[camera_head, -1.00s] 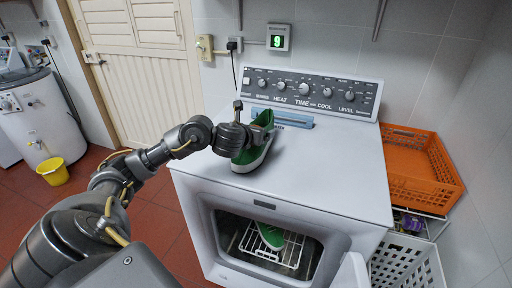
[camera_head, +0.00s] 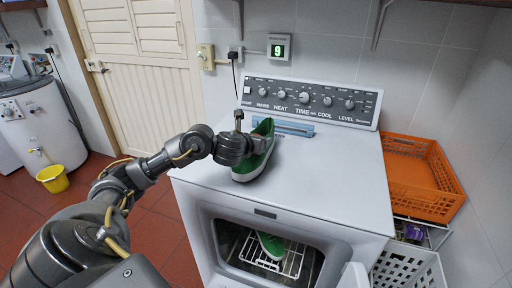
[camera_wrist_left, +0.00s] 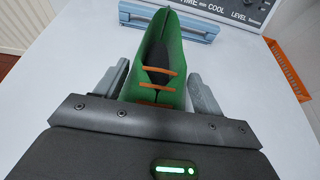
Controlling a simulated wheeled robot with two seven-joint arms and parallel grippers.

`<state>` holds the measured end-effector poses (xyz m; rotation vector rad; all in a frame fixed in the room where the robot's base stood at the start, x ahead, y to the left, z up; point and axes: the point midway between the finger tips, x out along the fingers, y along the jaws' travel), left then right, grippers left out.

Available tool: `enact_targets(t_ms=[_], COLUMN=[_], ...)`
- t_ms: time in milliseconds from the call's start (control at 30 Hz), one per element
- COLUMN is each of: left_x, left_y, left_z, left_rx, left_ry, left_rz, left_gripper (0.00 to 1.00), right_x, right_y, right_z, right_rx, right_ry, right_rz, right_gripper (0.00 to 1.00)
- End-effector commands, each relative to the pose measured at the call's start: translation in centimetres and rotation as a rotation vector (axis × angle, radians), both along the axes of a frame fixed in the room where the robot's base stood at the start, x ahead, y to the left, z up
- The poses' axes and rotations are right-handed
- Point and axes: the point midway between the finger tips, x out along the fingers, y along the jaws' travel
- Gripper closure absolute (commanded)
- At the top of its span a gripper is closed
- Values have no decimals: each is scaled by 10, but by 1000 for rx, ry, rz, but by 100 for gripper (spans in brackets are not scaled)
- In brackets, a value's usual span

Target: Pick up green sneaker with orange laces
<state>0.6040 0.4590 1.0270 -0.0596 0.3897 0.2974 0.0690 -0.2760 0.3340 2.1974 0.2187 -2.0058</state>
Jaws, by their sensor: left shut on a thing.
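A green sneaker (camera_head: 261,163) with a white sole is on top of the white dryer, toe toward the front. In the left wrist view the sneaker (camera_wrist_left: 160,60) shows orange laces across its opening. My left gripper (camera_wrist_left: 158,82) has one finger on each side of the sneaker and is shut on it. In the head view my left gripper (camera_head: 250,146) covers the sneaker's left side. I cannot tell whether the sole touches the dryer top. A second green shoe (camera_head: 271,245) is on the wire rack inside the open dryer. My right gripper is not in view.
The white dryer (camera_head: 335,180) has a knob panel (camera_head: 310,97) at its back, with a blue object (camera_head: 290,127) before it. An orange crate (camera_head: 430,200) and a white basket (camera_head: 410,265) stand at right. The dryer top right of the sneaker is clear.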

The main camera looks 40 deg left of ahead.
Motion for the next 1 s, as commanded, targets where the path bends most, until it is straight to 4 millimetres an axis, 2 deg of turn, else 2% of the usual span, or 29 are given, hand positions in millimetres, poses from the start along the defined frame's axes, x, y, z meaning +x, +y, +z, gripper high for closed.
enact_targets(t_ms=[167, 367, 700, 1000], left_x=[0, 1, -47, -101], left_y=[0, 0, -16, -33], left_z=[9, 39, 104, 123], left_rx=[0, 0, 4, 4], left_ry=[-2, -5, -2, 2], left_rz=[0, -1, -3, -3], left_gripper=[81, 81, 81, 81], right_x=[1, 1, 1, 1], right_y=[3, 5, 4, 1], right_z=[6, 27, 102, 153], right_rx=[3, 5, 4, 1], right_ry=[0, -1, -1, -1], right_rz=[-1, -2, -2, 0], right_gripper=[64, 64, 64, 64])
